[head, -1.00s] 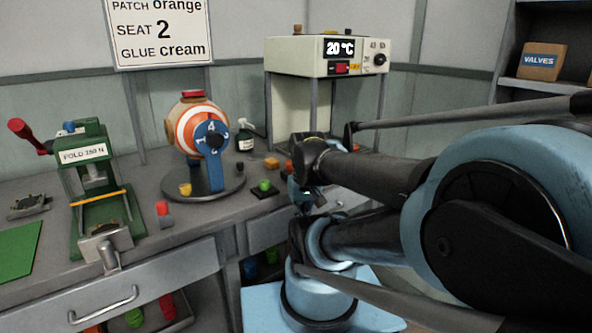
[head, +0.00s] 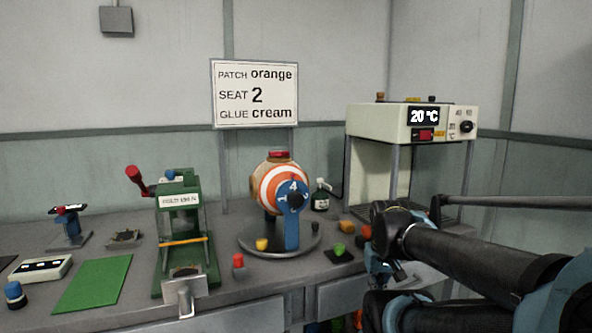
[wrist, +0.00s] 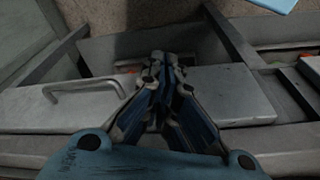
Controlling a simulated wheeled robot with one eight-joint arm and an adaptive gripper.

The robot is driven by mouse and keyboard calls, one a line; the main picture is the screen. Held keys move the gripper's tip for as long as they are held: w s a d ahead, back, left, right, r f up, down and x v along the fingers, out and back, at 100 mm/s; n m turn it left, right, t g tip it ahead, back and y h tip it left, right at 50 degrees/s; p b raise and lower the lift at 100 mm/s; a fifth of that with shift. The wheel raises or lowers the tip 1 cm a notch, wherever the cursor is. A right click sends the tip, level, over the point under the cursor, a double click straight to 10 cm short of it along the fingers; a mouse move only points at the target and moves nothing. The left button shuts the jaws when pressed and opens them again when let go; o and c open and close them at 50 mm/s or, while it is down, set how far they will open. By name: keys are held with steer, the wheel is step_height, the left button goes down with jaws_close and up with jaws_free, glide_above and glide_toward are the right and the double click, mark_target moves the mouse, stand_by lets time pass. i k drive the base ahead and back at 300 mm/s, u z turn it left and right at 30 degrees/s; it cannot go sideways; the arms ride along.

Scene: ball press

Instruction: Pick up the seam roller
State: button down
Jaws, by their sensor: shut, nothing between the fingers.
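I cannot clearly single out the seam roller. A small blue piece with a dark and red top (head: 68,226) stands at the far left of the bench in the head view, but its kind is unclear. My gripper (wrist: 166,72) is shut and empty in the wrist view, pointing down over drawer fronts and the floor. In the head view my gripper (head: 380,268) is partly hidden by my arm at the right, by the bench's front edge. It is far from the blue piece.
A green press (head: 183,235) with a red lever and a striped ball (head: 280,187) on a round stand occupy the bench. A heater box (head: 412,122) reading 20 °C stands at the right. A green mat (head: 92,284) lies at the left. Small coloured pieces sit near the front.

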mark_target(361, 239)
steer(key=u, duration=0.1)
steer(key=k, duration=1.5)
steer(key=z, duration=0.45)
steer(key=i, duration=1)
